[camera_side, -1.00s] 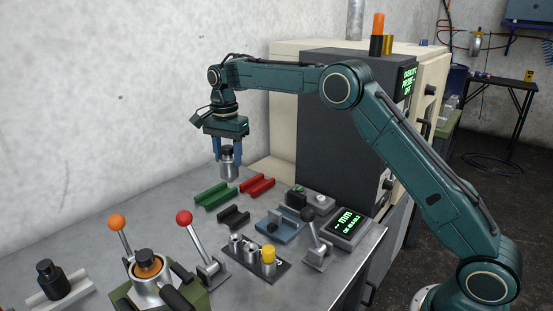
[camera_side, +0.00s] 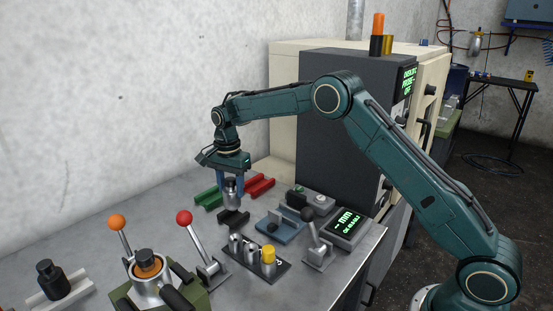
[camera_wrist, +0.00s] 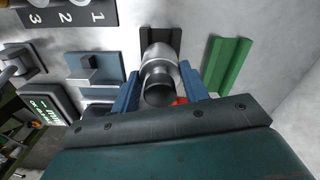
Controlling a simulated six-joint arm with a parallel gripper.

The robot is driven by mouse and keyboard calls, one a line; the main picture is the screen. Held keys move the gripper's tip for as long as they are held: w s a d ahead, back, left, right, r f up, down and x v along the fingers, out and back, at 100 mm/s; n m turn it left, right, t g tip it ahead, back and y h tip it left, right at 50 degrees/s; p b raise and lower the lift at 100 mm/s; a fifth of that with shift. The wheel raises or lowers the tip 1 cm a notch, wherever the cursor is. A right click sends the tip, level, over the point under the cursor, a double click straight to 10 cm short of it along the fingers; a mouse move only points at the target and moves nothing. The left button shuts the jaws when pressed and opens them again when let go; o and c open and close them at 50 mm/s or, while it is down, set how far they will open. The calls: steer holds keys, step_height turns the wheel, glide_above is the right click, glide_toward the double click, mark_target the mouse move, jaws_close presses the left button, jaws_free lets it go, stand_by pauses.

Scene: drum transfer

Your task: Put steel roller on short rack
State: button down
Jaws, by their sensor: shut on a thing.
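The steel roller (camera_side: 232,196), a silver cylinder with a dark knob on top, hangs upright between the blue fingers of my gripper (camera_side: 231,185). In the wrist view the roller (camera_wrist: 159,62) sits between the two fingers (camera_wrist: 160,88), which are shut on it. A short black rack (camera_side: 235,217) lies on the bench just below the roller; it also shows beyond the roller in the wrist view (camera_wrist: 151,36). The roller's lower end appears close above the rack; I cannot tell if they touch.
A green rack (camera_side: 207,198) and a red rack (camera_side: 262,185) lie behind the black one. A blue-grey fixture (camera_side: 280,225), a numbered holder with several posts (camera_side: 258,262) and levers with red (camera_side: 184,217) and black knobs (camera_side: 308,214) stand nearby.

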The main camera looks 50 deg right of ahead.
mark_target(231, 189)
steer(key=shift+f, duration=1.3)
steer(key=shift+f, duration=0.1)
steer(key=c, duration=0.7)
jaws_free()
steer(key=shift+f, duration=0.15)
steer(key=shift+c, duration=0.2)
step_height(231, 189, up, 12)
steer(key=shift+f, duration=0.2)
steer(key=shift+r, duration=0.4)
